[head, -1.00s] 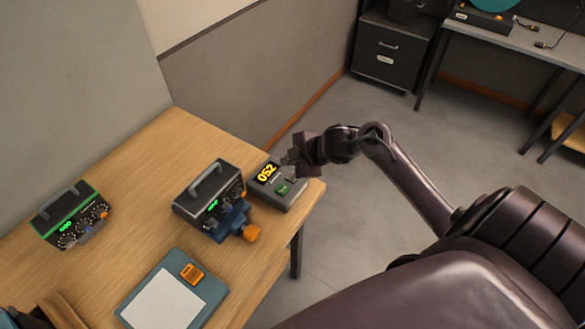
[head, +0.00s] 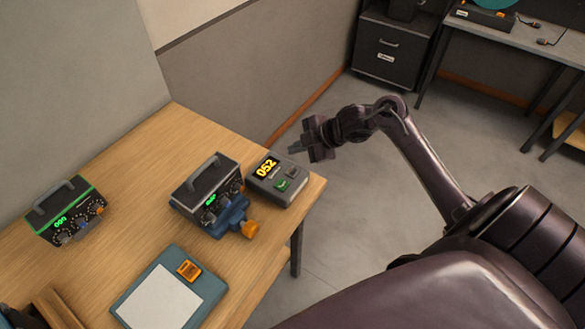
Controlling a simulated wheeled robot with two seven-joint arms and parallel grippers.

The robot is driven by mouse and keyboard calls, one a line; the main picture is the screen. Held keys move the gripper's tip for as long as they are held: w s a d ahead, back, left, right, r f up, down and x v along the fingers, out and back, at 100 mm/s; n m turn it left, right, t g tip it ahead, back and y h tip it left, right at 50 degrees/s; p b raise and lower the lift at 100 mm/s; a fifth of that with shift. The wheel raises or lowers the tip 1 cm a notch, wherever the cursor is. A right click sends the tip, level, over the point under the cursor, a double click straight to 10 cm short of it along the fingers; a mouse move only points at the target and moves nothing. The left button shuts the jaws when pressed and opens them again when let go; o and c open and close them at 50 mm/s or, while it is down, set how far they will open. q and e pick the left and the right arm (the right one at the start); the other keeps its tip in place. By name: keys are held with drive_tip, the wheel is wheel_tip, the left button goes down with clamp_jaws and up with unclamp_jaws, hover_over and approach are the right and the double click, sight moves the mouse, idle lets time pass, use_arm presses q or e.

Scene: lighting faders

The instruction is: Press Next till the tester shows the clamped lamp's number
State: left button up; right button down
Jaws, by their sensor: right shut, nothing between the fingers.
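The tester (head: 276,180) is a grey box near the table's right corner. Its display (head: 266,167) reads 052 in yellow. It has a green button (head: 282,185) and a dark button (head: 293,172); their labels are too small to read. The clamped lamp unit (head: 206,182), a dark box with a handle and knobs, sits in a blue clamp (head: 226,219) with an orange knob (head: 250,229). Its small green display is too small to read surely. My right gripper (head: 294,149) is shut and empty, above and apart from the tester. My left gripper is not in view.
A second dark unit with green trim (head: 66,210) stands at the table's left. A teal clipboard-like board (head: 195,297) with an orange clip lies in front. The wooden table (head: 140,170) is clear between them. A drawer cabinet (head: 387,62) and another desk stand behind.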

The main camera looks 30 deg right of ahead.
drive_tip(key=b, duration=0.4)
hover_over(297, 172)
wheel_tip(297, 172, down, 6)
drive_tip(key=shift+r, duration=0.25)
drive_tip(key=shift+f, duration=0.35)
idle(1.2)
drive_tip(key=shift+a+f+b, duration=0.1)
drive_tip(key=shift+f+b, duration=0.3)
drive_tip(key=shift+f, duration=0.05)
drive_tip(key=shift+f, duration=0.4)
idle(0.4)
drive_tip(key=shift+r, duration=0.15)
drive_tip(key=shift+r+p, duration=0.6)
drive_tip(key=shift+r, duration=0.05)
drive_tip(key=shift+r, duration=0.1)
